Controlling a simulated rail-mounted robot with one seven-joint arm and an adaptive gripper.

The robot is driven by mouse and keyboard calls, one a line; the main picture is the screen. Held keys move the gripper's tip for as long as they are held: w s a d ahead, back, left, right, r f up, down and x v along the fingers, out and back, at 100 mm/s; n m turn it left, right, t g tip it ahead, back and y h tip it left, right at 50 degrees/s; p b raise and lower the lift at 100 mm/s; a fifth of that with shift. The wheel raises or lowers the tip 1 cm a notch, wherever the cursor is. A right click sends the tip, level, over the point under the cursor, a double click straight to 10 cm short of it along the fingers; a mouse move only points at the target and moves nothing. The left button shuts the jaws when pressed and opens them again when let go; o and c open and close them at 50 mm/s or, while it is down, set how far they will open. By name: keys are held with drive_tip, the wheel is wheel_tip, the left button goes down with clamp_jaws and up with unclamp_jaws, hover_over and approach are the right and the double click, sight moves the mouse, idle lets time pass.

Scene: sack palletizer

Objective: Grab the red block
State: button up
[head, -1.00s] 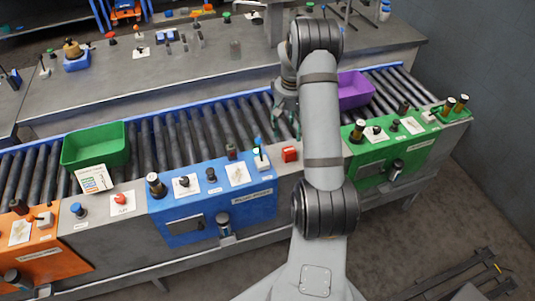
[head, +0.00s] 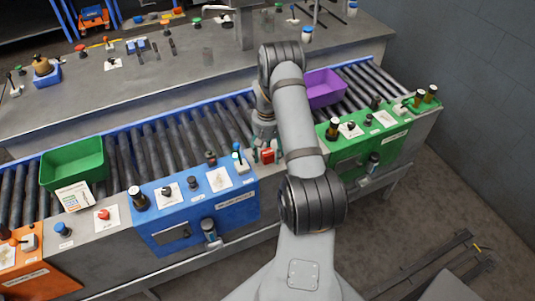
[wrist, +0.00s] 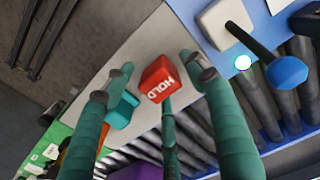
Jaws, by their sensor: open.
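The red block (head: 267,156) sits on the grey panel strip between the blue and green consoles. In the wrist view the red block (wrist: 157,82) bears white "HOLD" lettering. My gripper (head: 262,148) is right at the block in the head view, partly overlapping it. In the wrist view my gripper (wrist: 150,88) has its green fingers spread open, on the left, right and below the block in the picture. The block lies between them with visible gaps at the left and right. I cannot tell whether the lower finger touches it.
A blue console (head: 195,212) with a blue-knobbed lever (wrist: 287,71) stands close on one side, a green console (head: 365,143) on the other. Behind is the roller conveyor (head: 180,137) with a green bin (head: 75,168) and a purple bin (head: 325,88).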

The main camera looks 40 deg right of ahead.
drive_tip(key=shift+f, duration=0.3)
drive_tip(key=shift+c, duration=0.8)
drive_tip(key=c, duration=1.1)
